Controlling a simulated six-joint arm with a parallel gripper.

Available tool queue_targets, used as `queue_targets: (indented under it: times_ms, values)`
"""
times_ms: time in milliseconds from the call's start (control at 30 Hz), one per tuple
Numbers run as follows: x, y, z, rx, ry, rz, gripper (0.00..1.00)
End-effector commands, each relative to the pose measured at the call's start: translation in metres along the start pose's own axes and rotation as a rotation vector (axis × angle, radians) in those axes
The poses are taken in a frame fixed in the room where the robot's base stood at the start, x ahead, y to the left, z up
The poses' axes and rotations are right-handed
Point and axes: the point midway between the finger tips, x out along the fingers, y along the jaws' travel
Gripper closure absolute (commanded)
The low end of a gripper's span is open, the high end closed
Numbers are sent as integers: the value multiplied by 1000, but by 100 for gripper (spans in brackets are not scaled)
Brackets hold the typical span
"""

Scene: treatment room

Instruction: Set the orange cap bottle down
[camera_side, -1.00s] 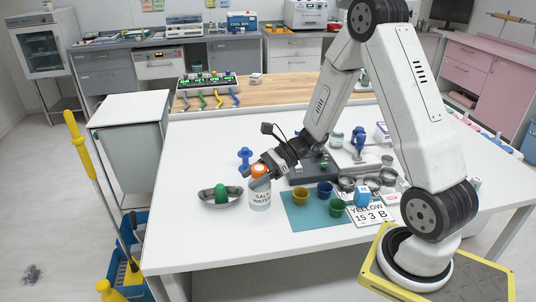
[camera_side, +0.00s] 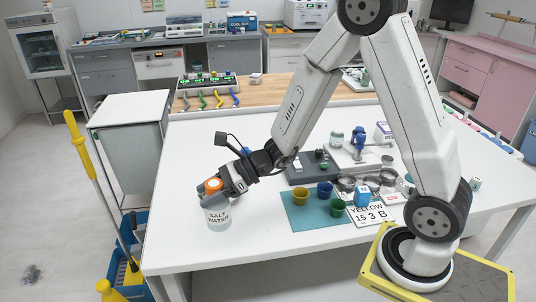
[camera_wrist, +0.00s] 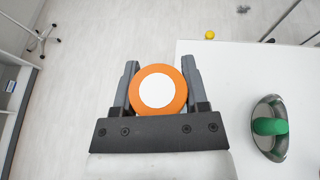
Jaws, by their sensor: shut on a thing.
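The salt water bottle (camera_side: 218,216) is a clear, upright bottle with a round orange cap (camera_side: 213,184). My gripper (camera_side: 211,191) is shut around its top, just below the cap. In the wrist view the cap (camera_wrist: 158,90) with its white centre sits between the two fingers (camera_wrist: 160,66). The bottle is over the left part of the white table (camera_side: 190,148). I cannot tell whether its base touches the tabletop, and its lower part is hidden in the wrist view.
The teal mat (camera_side: 290,212) with several small cups is right of the bottle. The table's front left is clear.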

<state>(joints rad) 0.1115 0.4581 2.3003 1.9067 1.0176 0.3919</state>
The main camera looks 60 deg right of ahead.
Motion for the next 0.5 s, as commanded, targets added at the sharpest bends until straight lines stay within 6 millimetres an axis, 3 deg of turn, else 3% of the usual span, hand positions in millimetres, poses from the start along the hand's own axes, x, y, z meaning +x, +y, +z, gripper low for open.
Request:
queue_targets:
  times_ms: [267,500]
  values:
    - [10,-9,-2,-1,-1,1,100]
    - [37,-30,-6,0,0,2,100]
